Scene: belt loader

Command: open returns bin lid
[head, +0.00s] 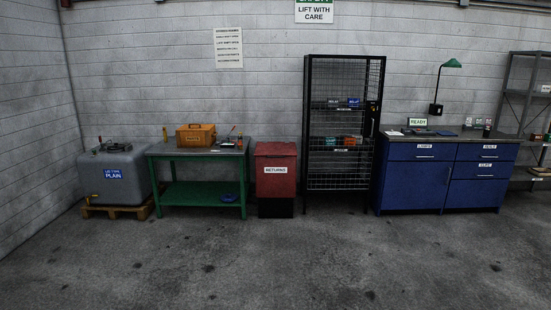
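The returns bin (276,184) is a red box on a dark base, standing against the back wall near the middle of the head view. A white label reading RETURNS is on its front. Its red lid (275,149) appears shut, with its top face sloping toward me. Neither of my grippers is in the head view, and the bin stands some way off across the floor.
A grey tank (116,177) sits on a pallet far left. The concrete floor in front is clear.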

